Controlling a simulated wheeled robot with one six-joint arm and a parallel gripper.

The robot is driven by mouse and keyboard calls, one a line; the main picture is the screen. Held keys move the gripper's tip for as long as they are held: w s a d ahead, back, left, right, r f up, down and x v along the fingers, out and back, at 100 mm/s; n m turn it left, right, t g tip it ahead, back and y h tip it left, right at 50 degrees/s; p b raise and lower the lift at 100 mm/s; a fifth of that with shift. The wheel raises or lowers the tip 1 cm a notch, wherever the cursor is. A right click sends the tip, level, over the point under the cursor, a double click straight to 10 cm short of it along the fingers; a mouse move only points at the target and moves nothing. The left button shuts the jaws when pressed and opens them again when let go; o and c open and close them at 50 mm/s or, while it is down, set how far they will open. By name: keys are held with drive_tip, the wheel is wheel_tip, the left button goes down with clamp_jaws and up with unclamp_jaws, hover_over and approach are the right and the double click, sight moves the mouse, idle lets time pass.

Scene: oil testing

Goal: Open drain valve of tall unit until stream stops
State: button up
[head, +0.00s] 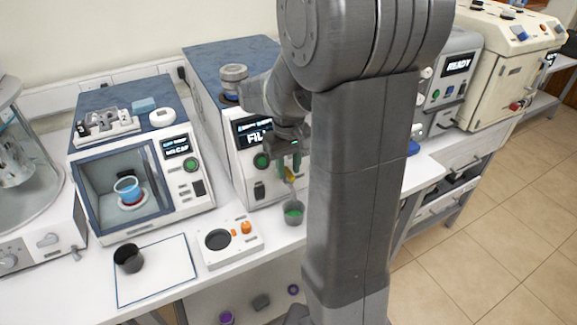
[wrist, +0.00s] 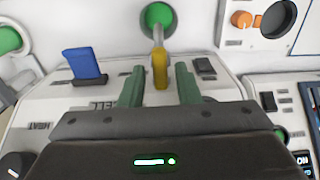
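The tall unit (head: 215,62) stands on the bench, with a blue top and a display partly hidden by my arm. Its yellow drain valve handle (head: 290,175) is low on its front; it also shows in the wrist view (wrist: 160,72). My gripper (head: 287,165) is at the handle. In the wrist view its two green fingers (wrist: 160,82) are open, one on each side of the handle, with gaps between. A grey cup (head: 293,216) with green liquid stands below the valve; its green content shows in the wrist view (wrist: 157,17). I cannot tell whether a stream runs.
A hotplate (head: 228,241) with an orange knob is left of the cup. A dark beaker (head: 128,258) stands on a white mat (head: 168,282). A glass-fronted unit (head: 125,160) is at left. A blue switch (wrist: 82,65) is near my fingers.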

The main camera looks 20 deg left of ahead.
sight(289, 171)
drive_tip(key=shift+o, duration=0.3)
wheel_tip(289, 171, up, 14)
drive_tip(key=shift+b, duration=0.4)
drive_tip(key=shift+f, duration=0.25)
wheel_tip(289, 171, down, 14)
drive_tip(key=shift+r+p, duration=0.15)
drive_tip(key=shift+p, duration=0.25)
drive_tip(key=shift+r, duration=0.15)
idle(0.4)
